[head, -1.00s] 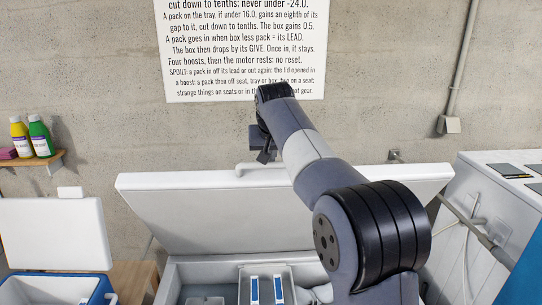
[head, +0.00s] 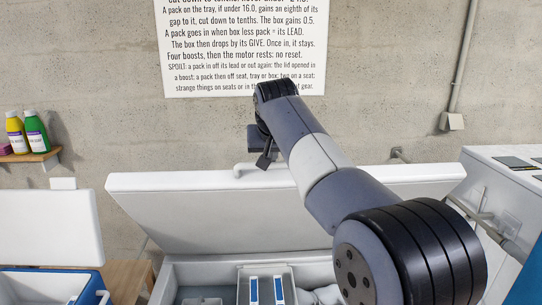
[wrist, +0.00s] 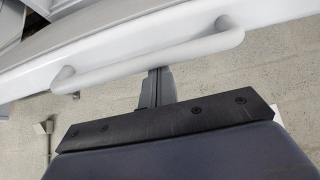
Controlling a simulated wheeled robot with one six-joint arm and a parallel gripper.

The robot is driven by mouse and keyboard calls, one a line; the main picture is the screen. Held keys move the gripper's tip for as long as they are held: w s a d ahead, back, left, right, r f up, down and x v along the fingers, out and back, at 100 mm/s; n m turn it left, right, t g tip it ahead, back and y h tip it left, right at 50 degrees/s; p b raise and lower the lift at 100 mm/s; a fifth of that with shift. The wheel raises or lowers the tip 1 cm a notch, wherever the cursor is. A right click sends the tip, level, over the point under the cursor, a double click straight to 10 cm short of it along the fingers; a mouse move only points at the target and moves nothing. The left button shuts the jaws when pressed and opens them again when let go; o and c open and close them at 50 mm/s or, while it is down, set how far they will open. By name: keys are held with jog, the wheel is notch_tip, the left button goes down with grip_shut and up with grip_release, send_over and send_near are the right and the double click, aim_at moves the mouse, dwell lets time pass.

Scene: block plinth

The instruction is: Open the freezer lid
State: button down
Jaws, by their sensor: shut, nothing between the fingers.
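The white freezer lid (head: 210,212) stands raised and tilted back towards the wall in the head view. Its white bar handle (head: 238,171) is at the top edge, and the handle also shows in the wrist view (wrist: 150,62). My gripper (head: 264,160) is at the lid's top edge beside the handle. In the wrist view my gripper (wrist: 158,72) is shut and its fingertips reach up to the handle bar; I cannot tell whether they touch it. The freezer box (head: 170,272) below is open. My arm hides part of the lid's right side.
Inside the freezer is a grey tray (head: 243,289) with two blue-and-white packs (head: 266,290). An open blue cooler (head: 70,282) stands at left. A shelf (head: 30,156) holds two bottles. A white unit (head: 505,175) is at right. A printed sign (head: 245,50) hangs behind my arm.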

aim_at(272, 166)
jog(key=shift+t, duration=0.3)
jog(key=s+f+b, duration=0.1)
jog(key=s+b, duration=0.1)
jog(key=s+f+b, duration=0.1)
jog(key=b, duration=0.1)
jog(key=shift+s, duration=0.4)
jog(key=v, duration=1)
jog(key=shift+s+r, duration=0.25)
jog(key=shift+r, duration=0.05)
jog(key=shift+f, duration=0.1)
jog(key=x, duration=0.7)
jog(key=p+x, duration=0.1)
jog(key=x, duration=0.2)
jog(key=shift+w, duration=0.65)
jog(key=shift+w+p, duration=0.25)
jog(key=shift+p, duration=0.05)
